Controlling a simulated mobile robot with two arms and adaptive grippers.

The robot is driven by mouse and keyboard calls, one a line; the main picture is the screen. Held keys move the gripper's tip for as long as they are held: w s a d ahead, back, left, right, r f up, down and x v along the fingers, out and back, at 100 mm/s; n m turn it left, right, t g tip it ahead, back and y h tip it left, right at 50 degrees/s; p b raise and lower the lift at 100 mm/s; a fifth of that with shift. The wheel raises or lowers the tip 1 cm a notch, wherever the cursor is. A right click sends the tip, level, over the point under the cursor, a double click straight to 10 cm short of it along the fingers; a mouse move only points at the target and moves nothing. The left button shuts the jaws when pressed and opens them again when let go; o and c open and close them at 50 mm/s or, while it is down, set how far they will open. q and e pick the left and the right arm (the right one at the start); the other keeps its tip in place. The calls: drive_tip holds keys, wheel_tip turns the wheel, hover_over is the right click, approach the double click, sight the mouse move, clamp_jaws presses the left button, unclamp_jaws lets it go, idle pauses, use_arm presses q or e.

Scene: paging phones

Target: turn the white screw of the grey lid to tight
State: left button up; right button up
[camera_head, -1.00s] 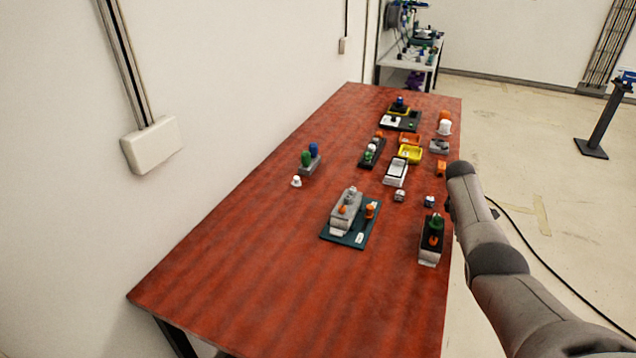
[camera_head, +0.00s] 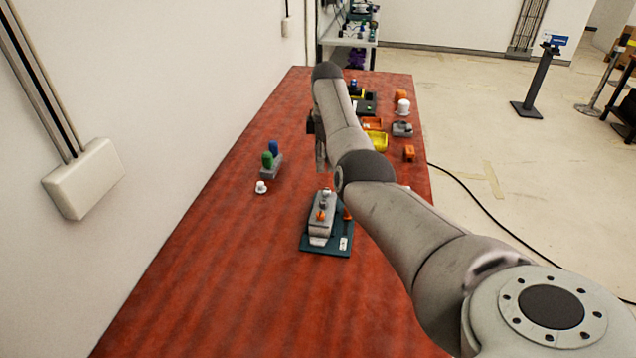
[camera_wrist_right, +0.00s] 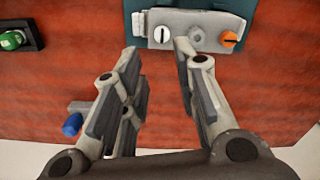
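The grey lid (camera_head: 323,228) sits on a dark teal plate (camera_head: 318,250) on the red table. The right wrist view shows the lid's grey top (camera_wrist_right: 178,23) with a white slotted screw (camera_wrist_right: 161,35), a grey knob (camera_wrist_right: 197,35) and an orange slotted screw (camera_wrist_right: 229,39). My right gripper (camera_wrist_right: 157,51) is open and empty. The white screw shows between and just beyond its fingertips; whether they touch it I cannot tell. In the head view the right gripper (camera_head: 319,148) hangs from my arm above the table, behind the lid, partly hidden. My left gripper is not in view.
A grey block (camera_head: 271,168) with green and blue pegs and a small white piece (camera_head: 261,187) stand left of the lid. A yellow tray (camera_head: 378,142) and other parts lie behind my right arm, partly hidden. The table's front left is clear.

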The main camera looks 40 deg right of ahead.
sight(327, 189)
drive_tip(key=f, duration=0.1)
drive_tip(key=s+f, duration=0.1)
drive_tip(key=shift+s+d+f+p, duration=0.1)
drive_tip(key=shift+s+f+p, duration=0.05)
drive_tip(key=shift+f+p, duration=0.2)
wheel_tip(327, 189, down, 4)
drive_tip(key=shift+r, duration=0.15)
drive_tip(key=shift+w+f+b, duration=0.2)
drive_tip(key=shift+f, duration=0.4)
drive_tip(key=shift+w+f+b, duration=0.15)
drive_tip(key=shift+w+f, duration=0.05)
drive_tip(key=shift+f, duration=0.4)
drive_tip(key=shift+s+f, duration=0.15)
drive_tip(key=shift+f, duration=0.2)
drive_tip(key=shift+c, duration=0.9)
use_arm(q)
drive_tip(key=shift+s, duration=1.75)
use_arm(e)
clamp_jaws()
